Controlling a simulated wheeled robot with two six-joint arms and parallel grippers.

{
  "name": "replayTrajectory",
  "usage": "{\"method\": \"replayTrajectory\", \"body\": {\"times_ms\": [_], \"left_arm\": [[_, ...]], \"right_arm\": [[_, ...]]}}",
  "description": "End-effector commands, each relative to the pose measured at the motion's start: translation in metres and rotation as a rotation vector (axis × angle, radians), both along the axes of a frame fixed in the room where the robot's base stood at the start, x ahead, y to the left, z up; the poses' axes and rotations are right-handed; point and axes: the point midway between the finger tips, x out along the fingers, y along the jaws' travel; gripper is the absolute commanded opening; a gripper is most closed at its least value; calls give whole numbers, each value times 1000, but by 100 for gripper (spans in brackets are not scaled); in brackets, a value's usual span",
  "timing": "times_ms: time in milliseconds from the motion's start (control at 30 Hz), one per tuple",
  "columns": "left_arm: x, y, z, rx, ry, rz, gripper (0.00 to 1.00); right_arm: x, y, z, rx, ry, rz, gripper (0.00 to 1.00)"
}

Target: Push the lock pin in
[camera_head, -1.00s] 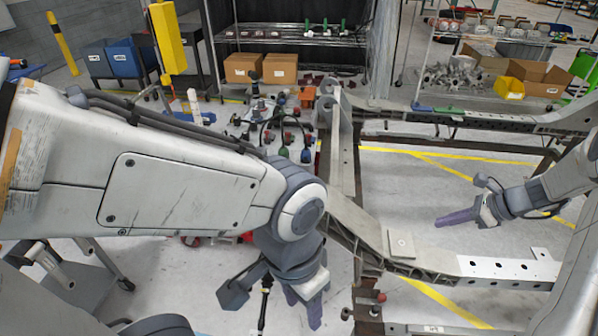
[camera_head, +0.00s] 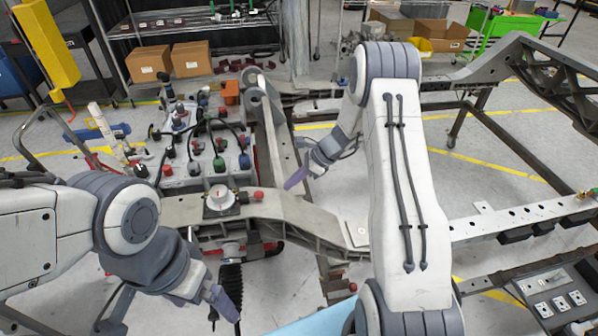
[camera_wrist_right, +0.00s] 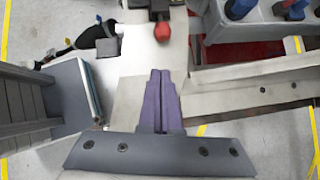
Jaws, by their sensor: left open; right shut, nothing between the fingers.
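A red-knobbed pin (camera_head: 258,195) sticks out to the right of a round grey-white fitting on the chassis beam (camera_head: 290,212). I take it for the lock pin. In the right wrist view its red ball knob (camera_wrist_right: 162,32) is beyond my fingertips, with a visible gap. My right gripper (camera_head: 292,181) has its purple fingers pressed together and empty, to the right of the knob; the shut fingers (camera_wrist_right: 160,75) also show in the right wrist view. My left gripper (camera_head: 221,304) is open and low at the front, below the beam, apart from the pin.
A panel with several coloured knobs and cables (camera_head: 205,160) stands behind the fitting. Another red knob (camera_head: 352,287) is on the lower frame. Open floor shows inside the frame at right.

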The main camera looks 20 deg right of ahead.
Motion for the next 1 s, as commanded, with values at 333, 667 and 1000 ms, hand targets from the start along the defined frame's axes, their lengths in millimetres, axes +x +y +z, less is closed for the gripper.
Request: {"method": "replayTrajectory", "body": {"times_ms": [333, 667, 1000], "left_arm": [[0, 0, 24, 0, 0, 1, 99], [0, 0, 28, 0, 0, 2, 99], [0, 0, 18, 0, 0, 1, 99]], "right_arm": [[18, 44, -30, -1, 0, -1, 0], [24, 54, -35, 0, -1, -5, 0], [26, 64, -38, -1, -3, -3, 0]]}}
